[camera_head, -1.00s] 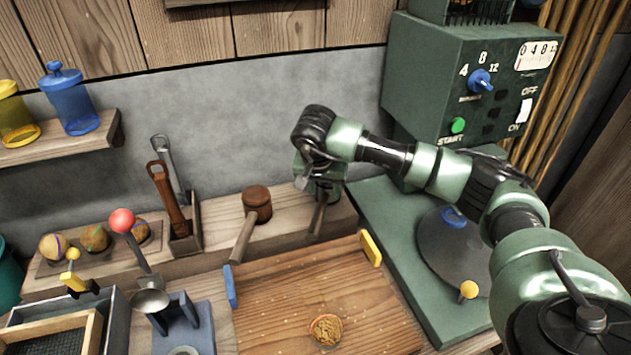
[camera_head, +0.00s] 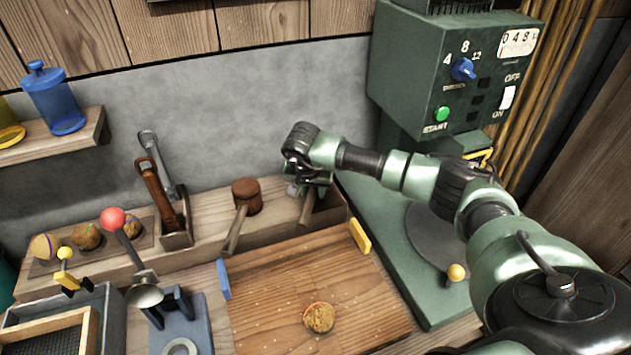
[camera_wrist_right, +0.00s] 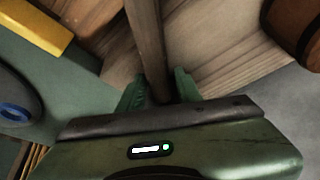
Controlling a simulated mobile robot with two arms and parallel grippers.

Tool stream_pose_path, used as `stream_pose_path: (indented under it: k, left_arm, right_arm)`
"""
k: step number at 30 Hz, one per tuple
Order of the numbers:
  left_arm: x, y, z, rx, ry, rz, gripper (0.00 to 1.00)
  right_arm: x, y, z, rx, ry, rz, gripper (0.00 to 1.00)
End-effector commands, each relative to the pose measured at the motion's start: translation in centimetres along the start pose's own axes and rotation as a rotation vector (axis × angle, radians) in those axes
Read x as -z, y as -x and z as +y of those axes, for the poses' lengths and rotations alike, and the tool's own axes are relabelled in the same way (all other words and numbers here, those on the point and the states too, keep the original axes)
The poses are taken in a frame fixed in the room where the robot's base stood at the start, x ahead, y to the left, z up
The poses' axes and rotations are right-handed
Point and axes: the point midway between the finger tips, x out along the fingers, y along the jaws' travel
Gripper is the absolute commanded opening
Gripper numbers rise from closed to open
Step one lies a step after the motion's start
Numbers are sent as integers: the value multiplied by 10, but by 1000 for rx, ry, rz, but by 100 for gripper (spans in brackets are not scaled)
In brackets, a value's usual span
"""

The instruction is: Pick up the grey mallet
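The grey mallet's brown handle (camera_head: 308,207) lies at the right end of the wooden ledge, sloping towards the board; its head is mostly hidden by my right gripper. My right gripper (camera_head: 304,184) is down at this mallet. In the right wrist view the handle (camera_wrist_right: 146,42) runs between the two green fingers of my gripper (camera_wrist_right: 160,88), close to both. I cannot tell whether they press on it. A brown-headed mallet (camera_head: 246,194) stands to the left on the same ledge; its head also shows in the wrist view (camera_wrist_right: 297,28). My left gripper is out of view.
A green machine (camera_head: 450,75) stands right of the ledge, with its base under my right arm. A wooden board (camera_head: 275,285) with a yellow block (camera_head: 359,236) and a blue block (camera_head: 223,279) lies in front. A tool holder (camera_head: 176,240) stands left.

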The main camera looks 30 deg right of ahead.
Motion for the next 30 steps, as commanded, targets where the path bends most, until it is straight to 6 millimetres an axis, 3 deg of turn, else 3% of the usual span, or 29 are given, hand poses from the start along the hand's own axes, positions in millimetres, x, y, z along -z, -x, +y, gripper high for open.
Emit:
stream_pose_path:
  k: [1, 3, 14, 19, 23, 30]
  left_arm:
    - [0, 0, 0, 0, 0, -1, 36]
    - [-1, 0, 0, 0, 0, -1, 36]
    - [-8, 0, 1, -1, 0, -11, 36]
    - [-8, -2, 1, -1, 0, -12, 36]
    - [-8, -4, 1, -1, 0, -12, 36]
    - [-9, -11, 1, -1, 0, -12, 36]
  right_arm:
    - [0, 0, 0, 0, 0, 0, 17]
    - [0, 0, 0, 0, 0, 0, 0]
    - [2, 2, 0, 2, -1, 2, 0]
    - [7, 12, -1, 4, -1, 4, 0]
    - [14, 31, 0, 4, -2, 6, 0]
    - [40, 91, -1, 6, -3, 9, 0]
